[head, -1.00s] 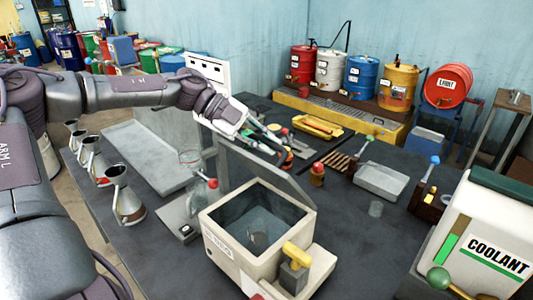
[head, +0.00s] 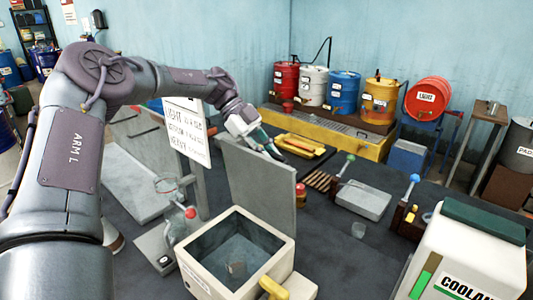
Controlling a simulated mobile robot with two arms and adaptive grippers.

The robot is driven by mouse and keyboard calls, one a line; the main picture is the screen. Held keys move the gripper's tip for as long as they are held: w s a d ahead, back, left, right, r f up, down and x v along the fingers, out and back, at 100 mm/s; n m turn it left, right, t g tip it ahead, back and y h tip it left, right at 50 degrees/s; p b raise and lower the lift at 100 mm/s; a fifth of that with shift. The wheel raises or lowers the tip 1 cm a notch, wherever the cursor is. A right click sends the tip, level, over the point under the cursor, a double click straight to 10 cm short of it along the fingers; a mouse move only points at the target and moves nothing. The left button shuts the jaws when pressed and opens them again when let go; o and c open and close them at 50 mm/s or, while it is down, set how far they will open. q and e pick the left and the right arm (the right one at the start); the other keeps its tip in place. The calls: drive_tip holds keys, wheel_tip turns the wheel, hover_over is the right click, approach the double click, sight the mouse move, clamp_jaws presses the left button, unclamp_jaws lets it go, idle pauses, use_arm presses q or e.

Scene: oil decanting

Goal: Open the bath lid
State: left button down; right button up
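The bath (head: 188,262) is a cream, open-topped box at the lower middle of the head view, with a small grey object inside it. Its lid (head: 262,190) is a flat grey panel standing roughly upright along the bath's far edge, so the bath is open. My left gripper (head: 268,146) is at the lid's top edge, partly behind it. Whether it touches the lid, and whether its fingers are open or shut, I cannot tell. My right gripper is not in view.
A written sign (head: 188,130) stands left of the lid. A red-topped glass item (head: 190,212) is left of the bath. A yellow handle (head: 273,288) is at its near right. The coolant container (head: 470,250) stands at right. Coloured drums (head: 343,92) line the back.

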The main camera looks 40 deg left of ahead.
use_arm(q)
drive_tip(key=shift+f, duration=0.1)
drive_tip(key=c, duration=1.2)
unclamp_jaws()
drive_tip(key=shift+w, duration=0.1)
drive_tip(key=shift+o, duration=0.2)
drive_tip(key=w+v, duration=0.1)
drive_tip(key=v, duration=1.1)
drive_tip(key=shift+s, duration=0.5)
